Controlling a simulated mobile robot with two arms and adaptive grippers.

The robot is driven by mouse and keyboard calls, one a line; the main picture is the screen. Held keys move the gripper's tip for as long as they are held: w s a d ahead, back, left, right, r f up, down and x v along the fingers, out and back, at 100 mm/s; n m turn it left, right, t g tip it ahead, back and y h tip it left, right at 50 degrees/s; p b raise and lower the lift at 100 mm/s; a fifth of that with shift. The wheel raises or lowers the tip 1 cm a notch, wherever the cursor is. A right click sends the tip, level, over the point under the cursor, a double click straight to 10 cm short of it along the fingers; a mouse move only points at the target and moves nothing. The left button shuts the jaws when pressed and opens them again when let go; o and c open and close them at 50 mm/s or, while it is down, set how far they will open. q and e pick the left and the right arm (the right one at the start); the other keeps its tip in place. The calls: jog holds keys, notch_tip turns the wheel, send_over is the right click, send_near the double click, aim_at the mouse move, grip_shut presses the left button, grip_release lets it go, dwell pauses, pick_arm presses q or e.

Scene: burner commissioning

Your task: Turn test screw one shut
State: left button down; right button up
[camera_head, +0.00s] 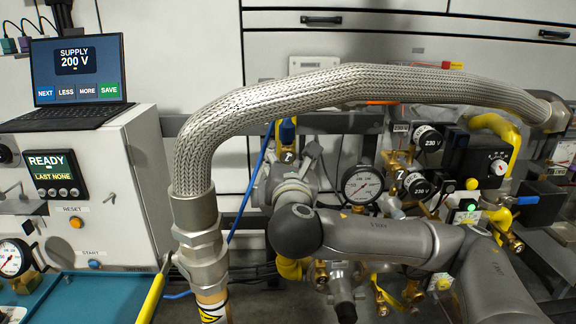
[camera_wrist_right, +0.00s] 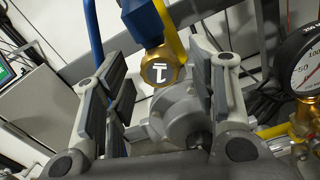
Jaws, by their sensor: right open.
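A round brass screw head with a white mark like a "1", which I take for test screw one (camera_wrist_right: 160,73), shows in the right wrist view under a blue block. It shows small in the head view (camera_head: 288,157), partly behind my gripper. My right gripper (camera_wrist_right: 158,98) is open, its padded fingers to the left and right of the screw head. No contact is visible. In the head view the right gripper (camera_head: 287,172) points away from me, towards the screw. My left gripper is not in view.
A thick braided hose (camera_head: 330,90) arches over the gripper and arm. A pressure gauge (camera_head: 362,184) stands close on the right, with valves and 230 V coils (camera_head: 428,137) beyond. The control box (camera_head: 100,190) and laptop (camera_head: 78,72) are at left.

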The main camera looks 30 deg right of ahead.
jog(key=shift+w+d, duration=0.2)
jog(key=shift+w, duration=0.1)
jog(key=c, duration=1)
